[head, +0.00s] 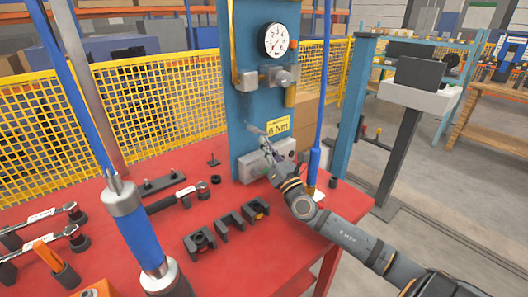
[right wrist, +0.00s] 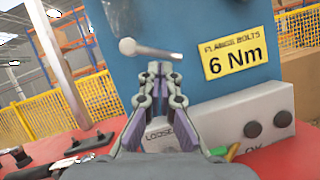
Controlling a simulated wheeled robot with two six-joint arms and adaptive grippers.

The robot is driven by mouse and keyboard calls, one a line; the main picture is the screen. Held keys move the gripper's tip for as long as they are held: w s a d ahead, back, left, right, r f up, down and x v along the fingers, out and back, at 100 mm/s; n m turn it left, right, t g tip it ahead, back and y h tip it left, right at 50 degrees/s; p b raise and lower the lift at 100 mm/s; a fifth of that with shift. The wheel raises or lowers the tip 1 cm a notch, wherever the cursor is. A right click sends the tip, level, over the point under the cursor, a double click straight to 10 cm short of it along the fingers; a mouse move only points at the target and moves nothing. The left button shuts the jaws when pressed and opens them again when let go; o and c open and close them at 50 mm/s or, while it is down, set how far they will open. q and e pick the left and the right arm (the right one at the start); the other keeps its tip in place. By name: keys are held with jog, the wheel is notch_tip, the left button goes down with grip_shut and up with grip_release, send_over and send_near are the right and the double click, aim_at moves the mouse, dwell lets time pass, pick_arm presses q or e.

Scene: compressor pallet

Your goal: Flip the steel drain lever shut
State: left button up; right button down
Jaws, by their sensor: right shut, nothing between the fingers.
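The steel drain lever (right wrist: 150,50) is a short grey bar with a rounded end at its left. It lies nearly level against the blue panel in the right wrist view. It shows small in the head view (head: 256,130), left of the yellow label. My right gripper (right wrist: 158,68) is shut and empty, its fingertips just below the lever in the right wrist view. I cannot tell whether they touch it. In the head view the right gripper (head: 265,142) reaches in front of the blue column. My left gripper is not in view.
A yellow 6 Nm label (right wrist: 233,58) is right of the lever. A pale box with black knobs (right wrist: 245,117) sits below. A gauge (head: 274,40) and valve fittings (head: 283,76) are above.

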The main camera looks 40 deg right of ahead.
jog(key=v, duration=0.7)
jog(key=shift+r, duration=0.1)
